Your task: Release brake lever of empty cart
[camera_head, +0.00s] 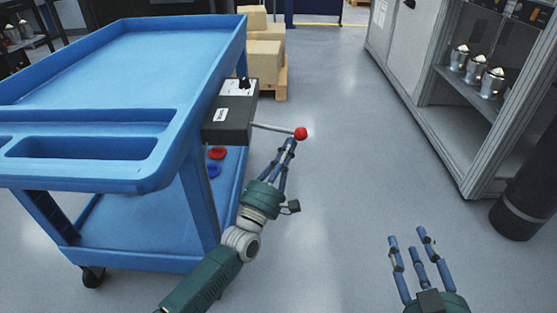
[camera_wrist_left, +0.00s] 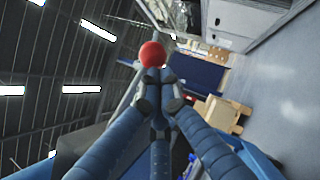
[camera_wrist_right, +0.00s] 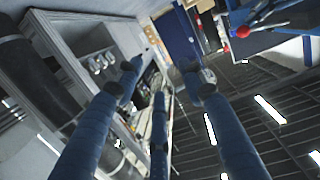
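The blue cart (camera_head: 185,60) stands at the left with a bare top tray. A black brake box (camera_head: 232,113) sits on its right side. The brake lever (camera_head: 272,127), a thin metal rod, sticks out nearly level to the right and ends in a red knob (camera_head: 301,133). The knob also shows in the left wrist view (camera_wrist_left: 152,53). My left gripper (camera_head: 289,143) has its fingers drawn together, tips just below the knob end; whether they touch it I cannot tell. My right gripper (camera_head: 412,238) is open and empty, away from the cart.
A red disc (camera_head: 217,153) and a blue disc (camera_head: 213,170) show by the cart's lower shelf. Boxes (camera_head: 264,60) are stacked on a pallet behind. A cabinet (camera_head: 450,130) with metal parts and a dark cylinder (camera_head: 527,195) stand right. Floor between is clear.

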